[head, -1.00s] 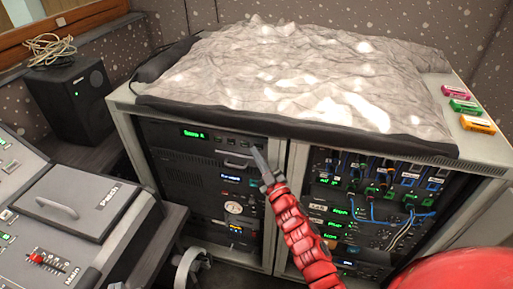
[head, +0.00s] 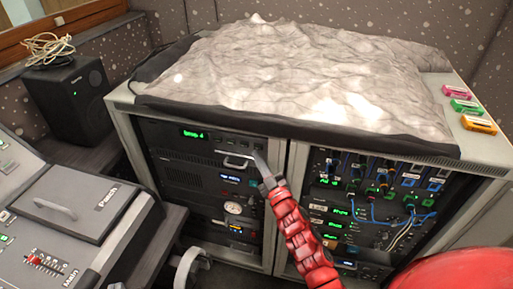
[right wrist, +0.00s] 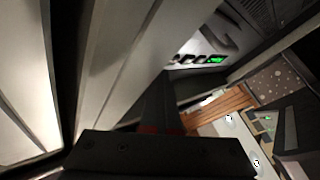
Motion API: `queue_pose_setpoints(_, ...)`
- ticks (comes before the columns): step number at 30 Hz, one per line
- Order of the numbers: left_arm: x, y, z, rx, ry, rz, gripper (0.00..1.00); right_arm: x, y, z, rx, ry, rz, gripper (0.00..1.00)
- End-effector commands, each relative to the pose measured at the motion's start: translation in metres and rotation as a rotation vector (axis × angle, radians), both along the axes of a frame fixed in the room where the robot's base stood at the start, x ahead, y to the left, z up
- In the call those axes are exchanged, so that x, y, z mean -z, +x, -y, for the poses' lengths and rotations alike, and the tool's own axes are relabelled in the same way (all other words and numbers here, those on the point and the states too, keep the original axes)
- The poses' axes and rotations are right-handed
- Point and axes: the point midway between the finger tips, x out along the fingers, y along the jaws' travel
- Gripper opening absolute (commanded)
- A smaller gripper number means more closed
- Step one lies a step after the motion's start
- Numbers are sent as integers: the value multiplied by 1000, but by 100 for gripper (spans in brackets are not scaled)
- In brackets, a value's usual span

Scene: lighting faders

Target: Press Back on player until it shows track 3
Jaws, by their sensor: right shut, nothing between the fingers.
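The player (head: 168,133) is the dark unit at the top of the left rack bay. Its green display (head: 193,134) shows small text that seems to end in a 4. A row of small buttons (head: 232,143) runs to the right of the display; their labels are too small to read. In the right wrist view the display (right wrist: 216,60) glows beside the buttons (right wrist: 188,59). My right gripper (head: 258,156) is shut and empty, its tip near the right end of the button row. I cannot tell whether it touches a button. My left gripper is not in view.
A crumpled grey cover (head: 290,75) lies on the rack top. The pale upright (head: 289,190) between the bays is close to my right gripper. Patch cables (head: 405,215) hang in the right bay. A mixing desk (head: 60,210) and black speaker (head: 70,100) stand left.

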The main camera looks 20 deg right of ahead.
Motion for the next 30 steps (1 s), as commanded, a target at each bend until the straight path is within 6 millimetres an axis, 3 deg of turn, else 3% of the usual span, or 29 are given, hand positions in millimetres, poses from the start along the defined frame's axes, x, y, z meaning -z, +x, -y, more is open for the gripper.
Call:
queue_pose_setpoints(2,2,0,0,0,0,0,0,9,-4,6,19,1,-20,0)
queue_pose_setpoints(15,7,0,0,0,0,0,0,5,-39,-22,7,1,-7,0)
queue_pose_setpoints(30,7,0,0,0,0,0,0,2,-40,-25,4,1,-4,0)
